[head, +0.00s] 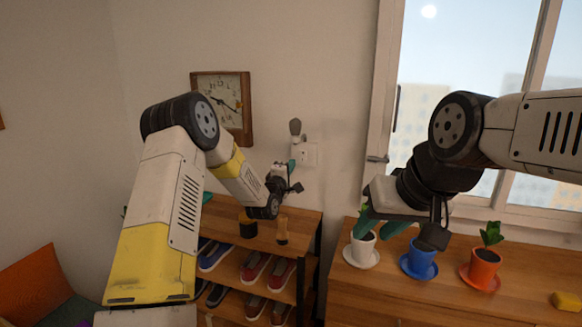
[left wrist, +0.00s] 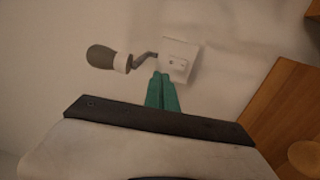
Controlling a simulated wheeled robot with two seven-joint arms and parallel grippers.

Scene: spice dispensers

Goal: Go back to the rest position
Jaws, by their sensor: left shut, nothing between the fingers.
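My left gripper (head: 292,165) is raised in front of the wall, above the wooden shelf. My right gripper (head: 385,226) hangs over the wooden cabinet, in front of the white and blue pots. Its teal parts overlap the plants, so its opening is unclear.
A clock (head: 221,103) hangs on the wall. The shelf (head: 270,242) holds shoes. White (head: 363,247), blue (head: 419,261) and orange pots (head: 484,267) stand on the cabinet (head: 375,290) below the window.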

